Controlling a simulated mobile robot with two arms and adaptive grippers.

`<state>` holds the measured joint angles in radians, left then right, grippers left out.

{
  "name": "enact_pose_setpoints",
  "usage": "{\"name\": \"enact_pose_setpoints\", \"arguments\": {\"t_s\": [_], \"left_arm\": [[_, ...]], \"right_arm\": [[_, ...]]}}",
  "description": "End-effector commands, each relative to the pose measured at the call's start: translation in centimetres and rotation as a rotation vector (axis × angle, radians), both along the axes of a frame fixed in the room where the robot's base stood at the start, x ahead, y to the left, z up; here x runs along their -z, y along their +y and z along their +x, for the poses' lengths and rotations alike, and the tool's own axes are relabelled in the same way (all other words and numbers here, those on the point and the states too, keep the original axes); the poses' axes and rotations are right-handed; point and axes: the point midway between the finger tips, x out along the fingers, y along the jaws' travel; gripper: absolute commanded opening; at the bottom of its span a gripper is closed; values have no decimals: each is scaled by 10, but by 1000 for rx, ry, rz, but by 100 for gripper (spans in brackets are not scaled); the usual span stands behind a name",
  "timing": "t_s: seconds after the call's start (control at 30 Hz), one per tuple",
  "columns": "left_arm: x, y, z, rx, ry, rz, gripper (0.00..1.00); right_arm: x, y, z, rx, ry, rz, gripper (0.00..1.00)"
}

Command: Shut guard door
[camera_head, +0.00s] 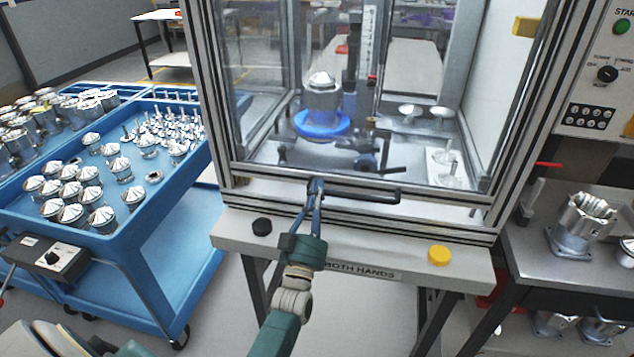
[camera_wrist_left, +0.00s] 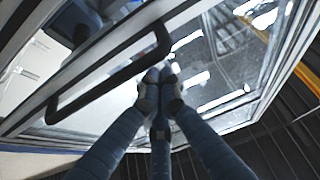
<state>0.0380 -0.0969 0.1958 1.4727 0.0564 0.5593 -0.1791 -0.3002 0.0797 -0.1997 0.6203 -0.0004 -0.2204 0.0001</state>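The guard door (camera_head: 400,186) is a clear panel in a metal frame at the front of the machine enclosure. It stands at or close to the front frame; I cannot tell whether a gap is left. Its black bar handle (camera_head: 362,193) runs along the lower edge and also crosses the left wrist view (camera_wrist_left: 105,80). My left gripper (camera_head: 316,186) is at the handle's left end. In the left wrist view its blue fingers (camera_wrist_left: 159,84) meet at the tips, beside the handle's end, not visibly around the bar. My right gripper is not in view.
Behind the panel, a metal housing (camera_head: 322,92) sits above a glowing blue ring (camera_head: 322,124). Below the door, a ledge carries a black button (camera_head: 262,227) and a yellow button (camera_head: 439,255). A blue cart (camera_head: 150,215) with parts stands left, a bench (camera_head: 560,262) right.

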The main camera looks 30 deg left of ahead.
Motion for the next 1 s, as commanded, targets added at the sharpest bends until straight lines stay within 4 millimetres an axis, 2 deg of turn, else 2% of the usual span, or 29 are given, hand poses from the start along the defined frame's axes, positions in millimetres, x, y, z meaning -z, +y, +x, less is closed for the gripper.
{"name": "enact_pose_setpoints", "arguments": {"t_s": [0.47, 0.57, 0.8, 1.0], "left_arm": [[8, 0, -1, 0, 0, 0, 0], [19, 0, -1, 0, 1, 1, 0], [62, -1, -1, 1, 10, -1, 0], [66, 0, -1, 0, 12, -2, 0]], "right_arm": [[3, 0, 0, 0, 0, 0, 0], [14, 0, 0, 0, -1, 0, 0], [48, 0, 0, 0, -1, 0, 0], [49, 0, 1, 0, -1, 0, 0]]}}
